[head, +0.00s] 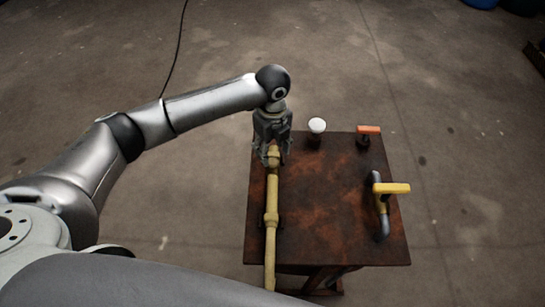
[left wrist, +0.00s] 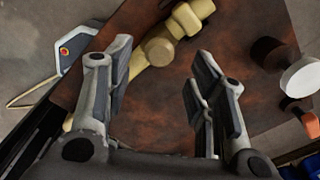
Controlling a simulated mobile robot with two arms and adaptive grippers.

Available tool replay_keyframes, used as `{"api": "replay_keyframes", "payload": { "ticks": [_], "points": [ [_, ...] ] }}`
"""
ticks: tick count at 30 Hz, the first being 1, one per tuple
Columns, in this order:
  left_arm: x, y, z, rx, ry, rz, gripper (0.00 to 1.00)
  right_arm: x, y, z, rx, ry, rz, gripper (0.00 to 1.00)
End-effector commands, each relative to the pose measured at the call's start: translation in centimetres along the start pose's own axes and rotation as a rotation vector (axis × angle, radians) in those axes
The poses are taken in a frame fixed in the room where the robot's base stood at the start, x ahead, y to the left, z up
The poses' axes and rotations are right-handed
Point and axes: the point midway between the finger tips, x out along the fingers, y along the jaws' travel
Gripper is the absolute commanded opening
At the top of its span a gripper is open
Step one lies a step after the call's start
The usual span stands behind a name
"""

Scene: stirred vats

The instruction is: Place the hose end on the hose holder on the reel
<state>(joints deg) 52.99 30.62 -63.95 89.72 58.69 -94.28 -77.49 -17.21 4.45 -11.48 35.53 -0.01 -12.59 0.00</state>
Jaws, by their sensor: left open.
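No hose end, hose holder or reel can be made out for sure. A yellow pipe with thicker collars (head: 271,215) runs along the left side of a rusty brown table. My left gripper (head: 272,155) points down at its far end, with its fingers open. In the left wrist view, the pipe's round end (left wrist: 158,51) shows beyond and between the open fingertips of my left gripper (left wrist: 160,58). Whether a finger touches it, I cannot tell. My right gripper is not in view.
The table (head: 325,215) also carries a white round knob (head: 317,126), an orange-topped fitting (head: 369,129) and a grey pipe with a yellow handle (head: 393,188). A thin black cable (head: 179,40) lies on the floor. The table's middle is clear.

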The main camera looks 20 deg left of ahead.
Motion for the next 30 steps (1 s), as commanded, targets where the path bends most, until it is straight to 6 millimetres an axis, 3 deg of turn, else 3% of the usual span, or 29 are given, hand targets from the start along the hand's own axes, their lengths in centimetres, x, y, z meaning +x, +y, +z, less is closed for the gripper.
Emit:
{"api": "replay_keyframes", "payload": {
  "ticks": [6, 12, 30],
  "points": [
    [-4.4, -0.1, 0.0, 0.001, -0.001, -0.005, 0.50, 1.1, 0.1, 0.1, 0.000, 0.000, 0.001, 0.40],
    [-6.8, -0.1, 0.0, 0.000, 0.001, -0.002, 0.50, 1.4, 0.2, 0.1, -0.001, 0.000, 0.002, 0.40],
    [-7.2, 0.0, 0.0, -0.001, 0.001, 0.000, 0.50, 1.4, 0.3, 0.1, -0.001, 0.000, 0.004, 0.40]
  ]
}}
